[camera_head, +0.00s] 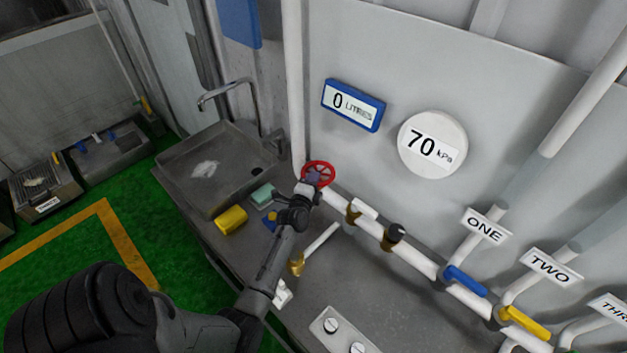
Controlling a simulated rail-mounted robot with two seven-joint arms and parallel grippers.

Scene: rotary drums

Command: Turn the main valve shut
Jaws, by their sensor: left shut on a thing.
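The main valve is a red handwheel (319,167) on the white pipe beside the sink, at the wall end of the bench. My left arm reaches up to it from the lower left. My left gripper (312,182) is at the near side of the wheel and shut on it; the fingers are small and partly hidden against the rim. The round gauge (432,145) on the wall reads 70 kPa. The blue-framed display (353,105) reads 0 litres. My right gripper is not in view.
A metal sink (178,178) with a tap lies left of the wheel. A yellow sponge (231,220) and a green block (262,194) sit nearby. Along the pipe are a blue handle (466,281) under sign ONE and a yellow handle (527,322) under TWO.

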